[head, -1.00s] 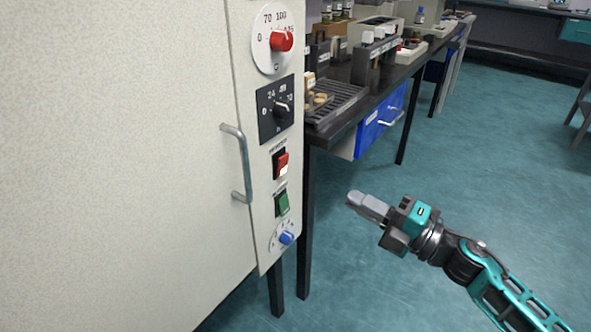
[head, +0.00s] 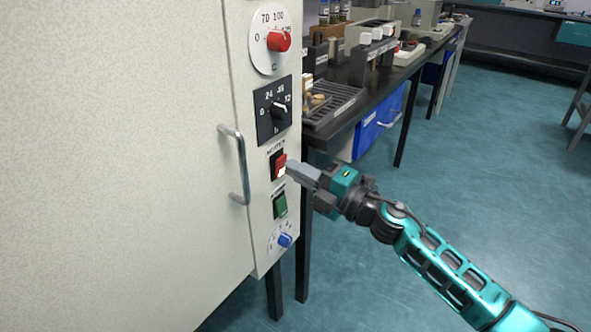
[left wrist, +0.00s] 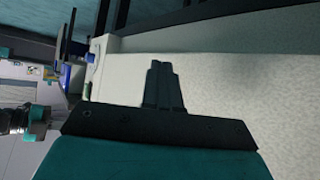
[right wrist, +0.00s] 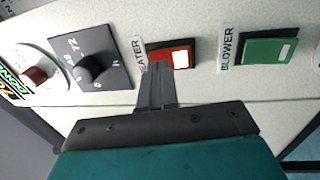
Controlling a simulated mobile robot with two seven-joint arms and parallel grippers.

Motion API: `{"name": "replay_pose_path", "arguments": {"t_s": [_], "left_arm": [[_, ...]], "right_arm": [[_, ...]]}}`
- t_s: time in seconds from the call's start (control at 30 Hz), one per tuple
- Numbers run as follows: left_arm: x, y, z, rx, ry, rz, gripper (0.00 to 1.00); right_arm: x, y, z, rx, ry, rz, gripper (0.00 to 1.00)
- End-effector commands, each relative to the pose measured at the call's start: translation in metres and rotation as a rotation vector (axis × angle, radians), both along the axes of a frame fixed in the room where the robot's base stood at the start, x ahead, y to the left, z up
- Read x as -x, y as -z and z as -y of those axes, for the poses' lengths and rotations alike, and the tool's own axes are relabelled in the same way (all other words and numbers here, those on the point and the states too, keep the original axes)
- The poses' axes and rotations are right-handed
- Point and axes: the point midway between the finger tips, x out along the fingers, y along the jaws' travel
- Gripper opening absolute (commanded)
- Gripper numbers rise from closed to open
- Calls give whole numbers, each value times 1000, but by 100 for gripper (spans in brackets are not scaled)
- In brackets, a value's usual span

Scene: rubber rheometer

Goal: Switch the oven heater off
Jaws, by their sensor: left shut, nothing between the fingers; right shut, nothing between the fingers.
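The oven (head: 130,140) is a big pale cabinet at the left of the head view, with a narrow control panel on its right edge. The red heater switch (head: 279,166) sits mid-panel; in the right wrist view it shows as a red rocker (right wrist: 172,57) with a white patch, beside a partly covered "HEATER" label. My right gripper (head: 290,170) is shut and empty, its tips at the switch's right edge; I cannot tell whether they touch. In the right wrist view its fingertips (right wrist: 158,66) overlap the switch's lower left end. My left gripper (left wrist: 162,65) is shut and empty.
The green blower switch (head: 280,204) and a blue knob (head: 285,240) lie below the heater switch. A black dial (head: 279,110) and a red dial (head: 278,41) are above. A handle (head: 238,165) sticks out to the left. A cluttered bench (head: 345,118) stands behind.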

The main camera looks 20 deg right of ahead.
Motion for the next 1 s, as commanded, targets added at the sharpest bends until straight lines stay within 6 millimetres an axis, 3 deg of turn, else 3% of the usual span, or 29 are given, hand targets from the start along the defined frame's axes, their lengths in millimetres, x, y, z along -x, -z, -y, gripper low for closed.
{"name": "replay_pose_path", "arguments": {"t_s": [0.53,0.8,0.83,1.0], "left_arm": [[-2,-5,1,3,0,6,0],[-3,-42,0,1,-5,24,0],[-3,-33,-1,2,-6,27,0],[-2,-25,-3,-3,-7,15,0]], "right_arm": [[-7,-3,-5,1,0,-2,0],[-11,-13,-9,38,0,-50,0],[-11,-5,-9,35,0,-47,0],[-11,-5,-9,32,0,-43,0]]}}
